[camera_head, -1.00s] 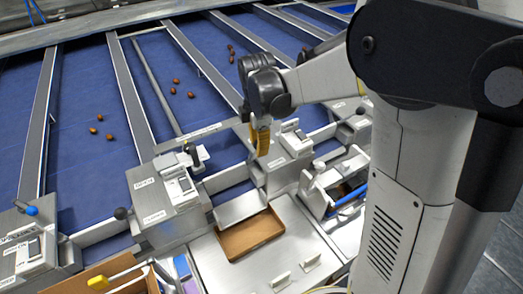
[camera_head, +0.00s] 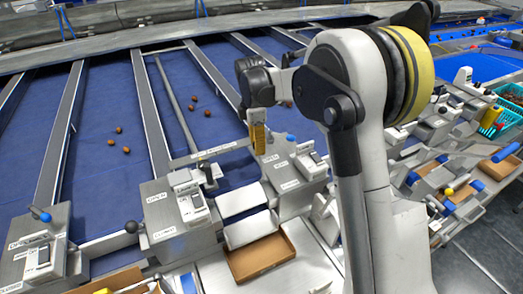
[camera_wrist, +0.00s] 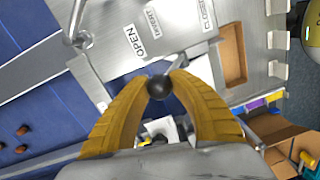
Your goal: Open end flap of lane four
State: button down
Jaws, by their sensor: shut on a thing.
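My gripper (camera_head: 258,137) is shut on a black ball knob (camera_wrist: 158,87), with its yellow fingers (camera_wrist: 113,118) on either side of it in the wrist view. The knob is at a grey lever box (camera_head: 290,163), whose labels in the wrist view include OPEN (camera_wrist: 133,41) and CLOSED (camera_wrist: 207,14). In the head view my gripper hides the knob. Left of this box, two pale plates show at the lane's end, an upper one (camera_head: 240,200) and a lower one (camera_head: 250,229). I cannot read a lane number.
A brown tray (camera_head: 262,258) lies below the plates. Several dates (camera_head: 194,99) lie on the blue lanes. More stations and a turquoise crate (camera_head: 505,118) are at right.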

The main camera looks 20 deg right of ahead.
jog(key=shift+w+a+f+g, duration=0.1)
jog(key=shift+w+f+g, duration=0.25)
jog(key=shift+w+g, duration=0.4)
jog(key=c, duration=1.1)
grip_release()
jog(key=shift+f, duration=0.1)
jog(key=v, duration=1.2)
jog(key=shift+a, duration=0.2)
